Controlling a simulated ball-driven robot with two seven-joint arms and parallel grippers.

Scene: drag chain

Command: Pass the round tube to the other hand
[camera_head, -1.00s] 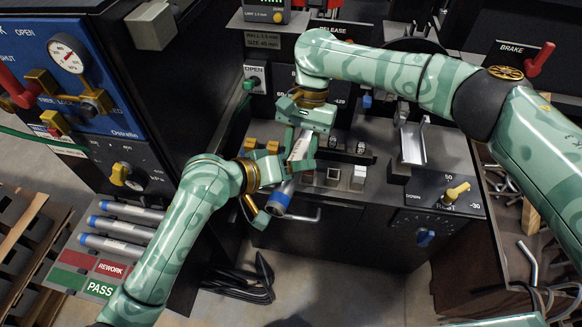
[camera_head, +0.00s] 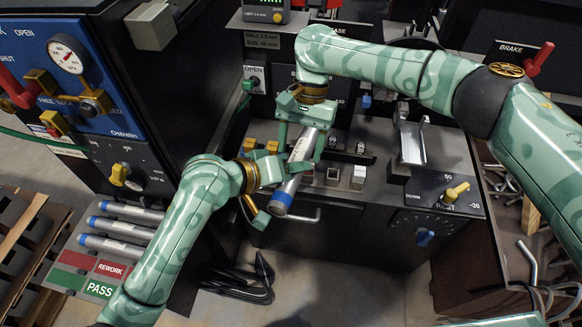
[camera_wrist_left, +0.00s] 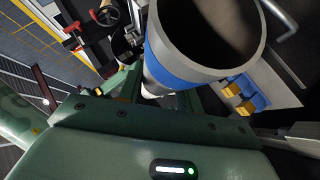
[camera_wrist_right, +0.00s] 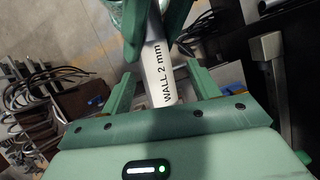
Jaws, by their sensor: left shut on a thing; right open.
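The round tube is grey (camera_head: 302,150) with a blue band near its lower end, and is held tilted above the console front. My left gripper (camera_head: 284,168) is shut on the tube around its middle. My right gripper (camera_head: 303,132) is open, its fingers on either side of the tube's upper part. In the right wrist view the tube (camera_wrist_right: 160,70) shows "WALL 2 mm" and lies between the spread fingers. In the left wrist view the tube's blue-banded open end (camera_wrist_left: 178,70) fills the upper middle and hides much of the fingers.
Several similar blue-ended tubes (camera_head: 115,228) lie on a rack at the left, above a board with REWORK and PASS labels (camera_head: 98,288). The console (camera_head: 380,225) has knobs and buttons close under the grippers. A metal cradle (camera_head: 411,145) stands to the right.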

